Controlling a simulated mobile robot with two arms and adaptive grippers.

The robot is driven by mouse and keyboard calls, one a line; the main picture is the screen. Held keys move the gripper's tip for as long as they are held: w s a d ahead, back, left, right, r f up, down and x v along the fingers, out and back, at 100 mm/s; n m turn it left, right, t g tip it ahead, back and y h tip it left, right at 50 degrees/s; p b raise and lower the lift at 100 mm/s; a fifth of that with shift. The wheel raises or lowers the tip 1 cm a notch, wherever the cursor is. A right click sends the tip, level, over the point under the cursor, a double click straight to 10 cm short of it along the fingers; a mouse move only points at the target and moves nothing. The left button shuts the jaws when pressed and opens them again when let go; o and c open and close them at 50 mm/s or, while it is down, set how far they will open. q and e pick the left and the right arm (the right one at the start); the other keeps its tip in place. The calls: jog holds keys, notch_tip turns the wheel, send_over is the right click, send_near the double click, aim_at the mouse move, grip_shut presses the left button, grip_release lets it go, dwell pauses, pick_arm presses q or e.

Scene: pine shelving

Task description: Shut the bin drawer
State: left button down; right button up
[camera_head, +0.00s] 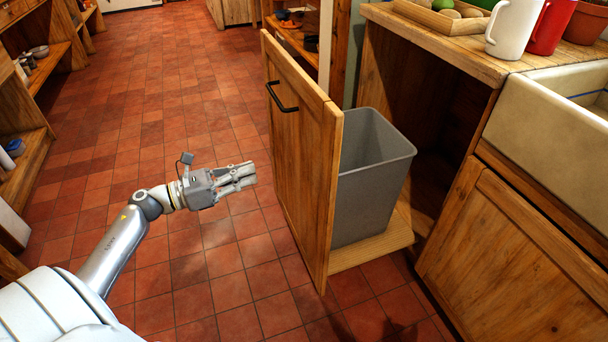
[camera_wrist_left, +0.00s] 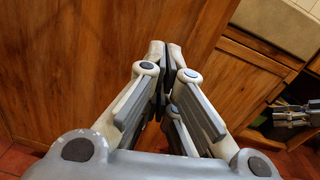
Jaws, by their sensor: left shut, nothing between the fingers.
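The bin drawer stands open, pulled out to the left of the cabinet. Its upright wooden front (camera_head: 305,165) carries a black bar handle (camera_head: 282,98) near the top. A grey bin (camera_head: 370,185) stands behind the front on the drawer's wooden base (camera_head: 375,250). My left gripper (camera_head: 252,175) is shut and empty, just left of the front's outer face, below the handle. In the left wrist view its closed fingers (camera_wrist_left: 165,60) point at the wooden front (camera_wrist_left: 80,60); I cannot tell whether they touch. What looks like my right gripper (camera_wrist_left: 295,114) shows at the right edge.
The wooden counter (camera_head: 440,42) holds a white mug (camera_head: 510,28), a red mug (camera_head: 550,25) and a tray (camera_head: 440,18). A pale sink (camera_head: 550,110) is at right. Tiled floor (camera_head: 150,110) is clear left of the drawer. Shelves (camera_head: 30,160) line the far left.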

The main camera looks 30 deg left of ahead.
pick_arm(q)
jog(key=m, duration=0.2)
send_near(315, 158)
jog(key=shift+g+h, duration=0.3)
jog(key=shift+g, duration=0.1)
jog(key=x, duration=0.3)
jog(key=b+x, duration=0.1)
jog(key=x, duration=0.3)
jog(key=shift+w+a+r, duration=0.15)
jog(key=shift+w+a, duration=0.05)
jog(key=shift+a, duration=0.1)
jog(key=shift+w+d, duration=0.1)
pick_arm(e)
jog(key=shift+t, duration=0.9)
jog(key=r, duration=0.1)
jog(key=w+r, duration=0.2)
jog(key=shift+a+r, duration=0.25)
jog(key=shift+a, duration=0.15)
